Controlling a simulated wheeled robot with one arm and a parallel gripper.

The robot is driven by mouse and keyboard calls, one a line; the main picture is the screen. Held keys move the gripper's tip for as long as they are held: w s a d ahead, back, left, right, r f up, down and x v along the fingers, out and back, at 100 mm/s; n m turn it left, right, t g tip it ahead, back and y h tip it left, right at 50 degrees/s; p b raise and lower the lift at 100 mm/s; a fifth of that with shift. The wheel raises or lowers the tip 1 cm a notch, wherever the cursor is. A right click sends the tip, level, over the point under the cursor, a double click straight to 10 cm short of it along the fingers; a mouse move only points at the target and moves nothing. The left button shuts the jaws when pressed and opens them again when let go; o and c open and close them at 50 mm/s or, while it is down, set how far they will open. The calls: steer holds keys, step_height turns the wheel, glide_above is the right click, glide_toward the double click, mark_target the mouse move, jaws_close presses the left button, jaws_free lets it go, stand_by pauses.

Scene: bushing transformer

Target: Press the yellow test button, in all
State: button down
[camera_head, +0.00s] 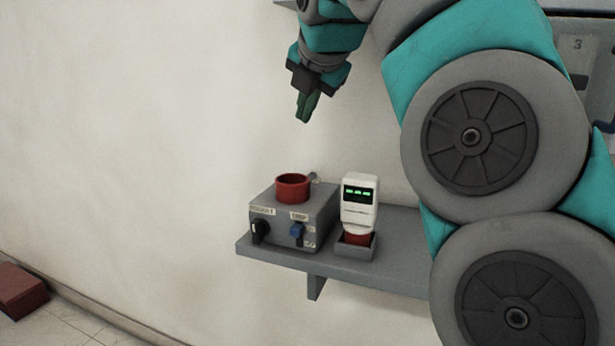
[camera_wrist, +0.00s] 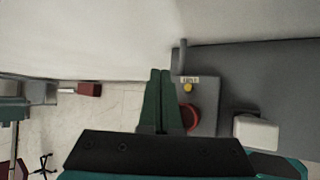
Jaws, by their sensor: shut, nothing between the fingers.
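The yellow test button (camera_wrist: 188,87) shows in the wrist view on the top of a grey box (camera_wrist: 211,97), beside a small label. In the head view the same box (camera_head: 317,212) stands on a wall shelf, and I cannot make out the yellow button there. A red round cup or ring (camera_head: 293,188) sits on the box top and also shows in the wrist view (camera_wrist: 193,118). My gripper (camera_head: 303,117) is shut and empty, pointing down, well above the box. In the wrist view its fingertips (camera_wrist: 160,72) appear just left of the button.
The grey shelf (camera_head: 400,222) also holds a white device (camera_head: 360,192) with a green display, in a small grey holder right of the box. A black knob (camera_head: 260,231) and a blue switch (camera_head: 297,230) are on the box front. The air left of the box is free.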

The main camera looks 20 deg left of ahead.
steer(key=shift+f, duration=0.2)
step_height(320, 180, down, 6)
steer(key=b, duration=0.5)
steer(key=shift+f+b, duration=0.7)
steer(key=shift+f, duration=0.5)
steer(key=shift+f+p, duration=0.35)
steer(key=shift+p, duration=0.05)
stand_by(1.6)
steer(key=shift+f, duration=0.15)
